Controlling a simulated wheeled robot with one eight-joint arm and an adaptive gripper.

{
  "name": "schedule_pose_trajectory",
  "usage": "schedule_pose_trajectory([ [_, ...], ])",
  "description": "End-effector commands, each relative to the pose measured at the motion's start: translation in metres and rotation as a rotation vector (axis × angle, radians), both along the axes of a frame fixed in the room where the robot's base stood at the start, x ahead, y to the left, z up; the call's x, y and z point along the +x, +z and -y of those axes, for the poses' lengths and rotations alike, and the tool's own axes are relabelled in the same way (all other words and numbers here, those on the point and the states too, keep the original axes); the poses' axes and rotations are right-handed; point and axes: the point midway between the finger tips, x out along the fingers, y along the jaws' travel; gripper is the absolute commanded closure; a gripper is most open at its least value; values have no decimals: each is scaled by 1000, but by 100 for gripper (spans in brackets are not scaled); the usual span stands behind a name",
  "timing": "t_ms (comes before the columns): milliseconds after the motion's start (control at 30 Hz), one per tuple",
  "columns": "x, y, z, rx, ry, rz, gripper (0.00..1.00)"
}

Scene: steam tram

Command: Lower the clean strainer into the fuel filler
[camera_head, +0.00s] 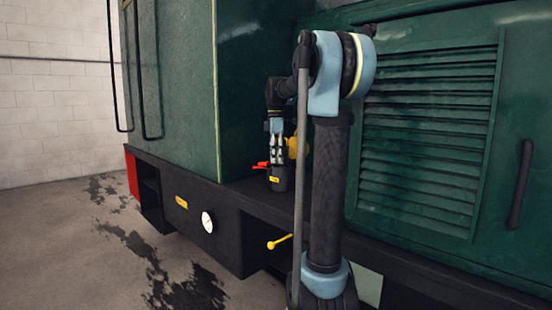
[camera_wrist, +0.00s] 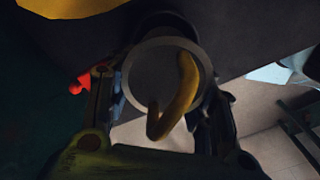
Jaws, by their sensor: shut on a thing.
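In the wrist view, the strainer (camera_wrist: 142,78) shows as a round grey-rimmed disc with a curved yellow handle (camera_wrist: 186,88) across it. My gripper (camera_wrist: 165,110) has its fingers on either side and is shut on the strainer. In the head view, my gripper (camera_head: 277,155) points down just above a short dark cylinder with a yellow label (camera_head: 278,180), which looks like the fuel filler, on the tram's ledge. The strainer cannot be made out there. I cannot tell whether it is inside the filler or above it; the filler's mouth is hidden.
A yellow part (camera_head: 297,147) stands just behind my gripper, and a red lever (camera_head: 262,165) lies left of the cylinder. The green tram body (camera_head: 175,90) rises close behind. A white gauge (camera_head: 207,222) and yellow handle (camera_head: 280,241) sit along the lower edge.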

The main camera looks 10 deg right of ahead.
Motion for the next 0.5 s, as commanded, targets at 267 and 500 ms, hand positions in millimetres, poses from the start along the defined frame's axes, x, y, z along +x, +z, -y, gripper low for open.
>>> schedule_pose_trajectory([
  [267,0,-2,1,0,-1,0,77],
  [500,0,-6,1,0,-1,0,77],
])
